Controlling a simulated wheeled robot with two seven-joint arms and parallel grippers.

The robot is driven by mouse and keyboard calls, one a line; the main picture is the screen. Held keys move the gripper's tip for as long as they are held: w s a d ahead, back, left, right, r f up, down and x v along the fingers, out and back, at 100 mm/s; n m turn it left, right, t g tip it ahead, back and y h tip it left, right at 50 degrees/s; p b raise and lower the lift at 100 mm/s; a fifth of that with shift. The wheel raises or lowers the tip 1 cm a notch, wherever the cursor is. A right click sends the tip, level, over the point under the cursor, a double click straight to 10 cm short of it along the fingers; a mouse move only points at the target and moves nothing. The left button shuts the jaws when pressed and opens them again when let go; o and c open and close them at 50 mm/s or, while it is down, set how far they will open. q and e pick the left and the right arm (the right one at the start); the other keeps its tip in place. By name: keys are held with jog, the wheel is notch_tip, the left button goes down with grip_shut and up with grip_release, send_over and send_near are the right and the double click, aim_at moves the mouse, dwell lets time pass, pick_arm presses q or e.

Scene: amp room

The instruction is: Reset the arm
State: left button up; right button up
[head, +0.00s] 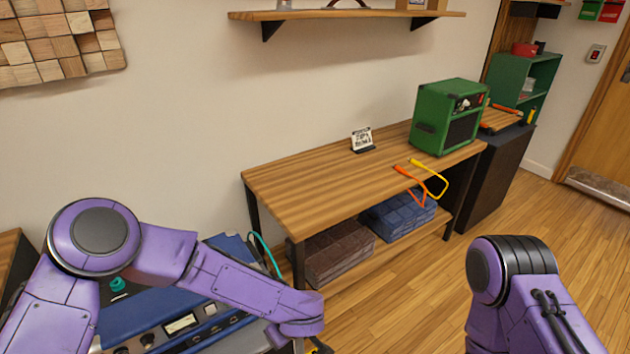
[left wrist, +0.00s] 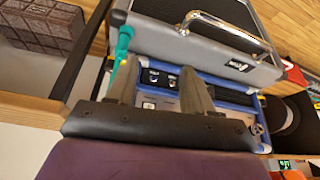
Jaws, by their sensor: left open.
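My left arm is purple and reaches from the left across the lower part of the head view, over blue equipment (head: 160,312). Only a dark bit of its gripper shows at the bottom edge there. In the left wrist view my left gripper (left wrist: 158,82) has its two fingers apart with nothing held between them. Its fingers are over a blue-edged panel with jacks (left wrist: 160,78), beside a grey case (left wrist: 205,38) with a metal handle. Whether they touch is unclear. My right arm is bent at the lower right of the head view; its gripper is out of frame.
A wooden bench (head: 300,187) holds a green amp (head: 432,128), a small card stand (head: 361,140) and an orange-yellow cable (head: 438,182). Brown (head: 335,252) and blue (head: 400,214) stacks lie on its lower shelf. A teal cable (head: 265,252) rises by the blue equipment. Floor is clear at right.

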pick_arm(q)
jog(key=s+a+f+t, duration=0.3)
jog(key=s+a+f, duration=0.45)
jog(key=a, duration=0.25)
jog(key=s+a+f+m+g, duration=0.1)
jog(key=s+a+f+g, duration=0.2)
jog(key=s+a, duration=0.9)
jog(key=s, duration=0.3)
jog(key=shift+s+a+f+m, duration=0.2)
jog(key=shift+s+a+m, duration=0.2)
